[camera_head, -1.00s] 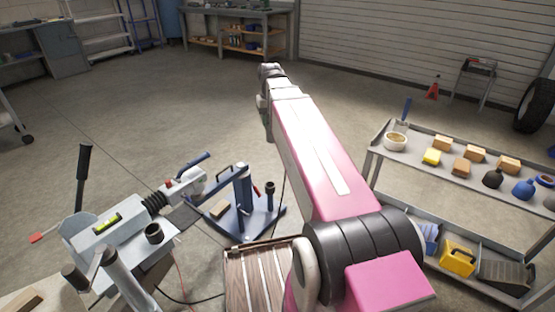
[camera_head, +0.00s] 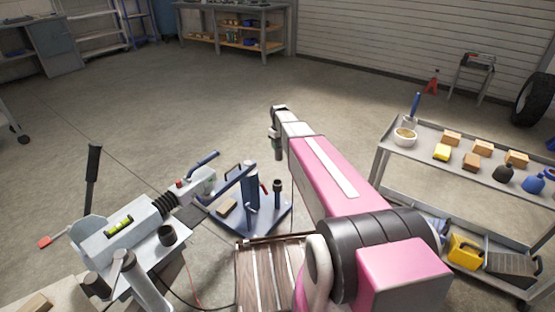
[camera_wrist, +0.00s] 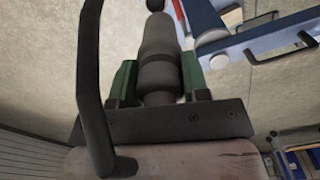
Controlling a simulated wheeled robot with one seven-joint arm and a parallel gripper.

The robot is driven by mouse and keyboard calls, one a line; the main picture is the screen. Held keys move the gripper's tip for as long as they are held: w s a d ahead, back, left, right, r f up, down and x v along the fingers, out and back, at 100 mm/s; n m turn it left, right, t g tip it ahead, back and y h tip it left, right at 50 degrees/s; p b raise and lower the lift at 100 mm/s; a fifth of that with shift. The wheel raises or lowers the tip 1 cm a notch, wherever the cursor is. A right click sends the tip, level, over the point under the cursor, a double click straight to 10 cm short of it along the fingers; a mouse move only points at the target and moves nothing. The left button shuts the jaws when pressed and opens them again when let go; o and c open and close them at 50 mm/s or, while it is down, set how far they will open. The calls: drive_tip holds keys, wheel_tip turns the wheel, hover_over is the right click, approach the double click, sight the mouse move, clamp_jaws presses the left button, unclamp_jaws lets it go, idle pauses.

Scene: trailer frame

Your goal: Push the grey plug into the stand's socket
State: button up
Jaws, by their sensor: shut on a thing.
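The grey plug (camera_wrist: 160,50) is a stepped cylinder, held between the green fingers of my gripper (camera_wrist: 160,82) in the wrist view. In the head view my gripper (camera_head: 277,140) hangs at the end of the pink arm, pointing down above and behind the stand in the picture. The blue stand (camera_head: 249,186) has a flat base, a post and an upright dark socket (camera_head: 277,188) at its right. The plug is apart from the socket in the head view. Part of the blue stand (camera_wrist: 265,38) shows at upper right in the wrist view. A dark round end shows just beyond the plug.
A trailer coupling (camera_head: 150,220) with handle and lever stands left of the stand. A wooden deck (camera_head: 262,275) lies in front. A grey cart (camera_head: 385,150) with blocks and bottles stands at right. The floor behind the stand is clear.

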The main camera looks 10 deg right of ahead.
drive_tip(key=shift+n, duration=0.9)
drive_tip(key=w+f, duration=0.1)
drive_tip(key=f, duration=0.3)
drive_tip(key=w+f, duration=0.1)
drive_tip(key=f, duration=0.3)
drive_tip(key=w+f, duration=0.2)
drive_tip(key=f, duration=0.2)
drive_tip(key=shift+f, duration=0.1)
drive_tip(key=shift+f, duration=0.1)
wheel_tip(320, 180, down, 7)
drive_tip(key=shift+f, duration=2.3)
drive_tip(key=o, duration=1.3)
drive_tip(key=shift+c, duration=0.2)
wheel_tip(320, 180, up, 11)
drive_tip(key=shift+f, duration=0.15)
